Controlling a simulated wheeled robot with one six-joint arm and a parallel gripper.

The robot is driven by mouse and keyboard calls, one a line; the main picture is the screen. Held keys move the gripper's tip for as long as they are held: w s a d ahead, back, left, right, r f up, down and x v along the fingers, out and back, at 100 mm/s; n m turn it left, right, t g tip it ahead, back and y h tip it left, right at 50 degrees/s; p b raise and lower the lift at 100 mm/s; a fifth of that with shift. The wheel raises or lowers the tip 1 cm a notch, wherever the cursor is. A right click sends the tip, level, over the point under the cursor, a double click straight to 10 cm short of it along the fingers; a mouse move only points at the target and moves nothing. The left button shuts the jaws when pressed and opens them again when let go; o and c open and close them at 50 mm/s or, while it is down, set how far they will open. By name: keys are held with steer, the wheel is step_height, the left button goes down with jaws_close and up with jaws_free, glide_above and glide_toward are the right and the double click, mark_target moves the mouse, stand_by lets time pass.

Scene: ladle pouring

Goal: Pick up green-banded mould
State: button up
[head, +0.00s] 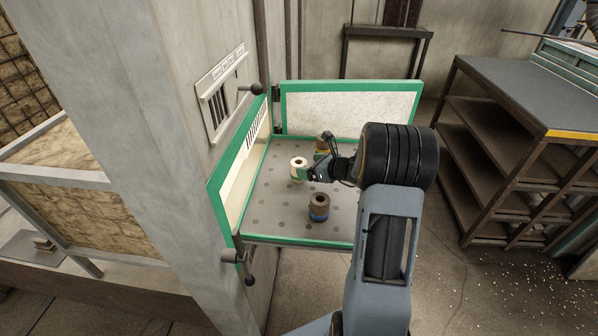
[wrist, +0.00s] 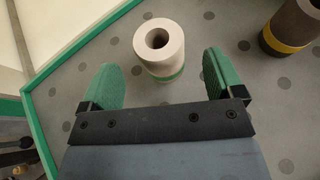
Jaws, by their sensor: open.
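The green-banded mould is a pale, upright hollow cylinder with a dark round hole in its top and a green band low on its side. It stands on the grey dotted tray floor in the wrist view (wrist: 160,45) and in the head view (head: 298,166). My gripper (wrist: 157,80) is open, with its two green fingers apart and nothing held. In the wrist view the mould stands just beyond the fingertips, roughly centred between them. In the head view my gripper (head: 311,173) is close to the mould's right side. Whether they touch cannot be told.
A brown mould with a yellow band (wrist: 291,32) stands to the right in the wrist view; my gripper partly hides it in the head view. A brown mould with a blue band (head: 319,206) stands nearer. Green-edged walls (head: 350,86) border the tray at left and back.

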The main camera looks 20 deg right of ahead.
mark_target(304, 165)
steer(key=shift+p+x, duration=0.4)
steer(key=shift+x, duration=2.35)
steer(key=shift+a+r, duration=0.1)
steer(key=shift+r, duration=0.1)
steer(key=c, duration=1.2)
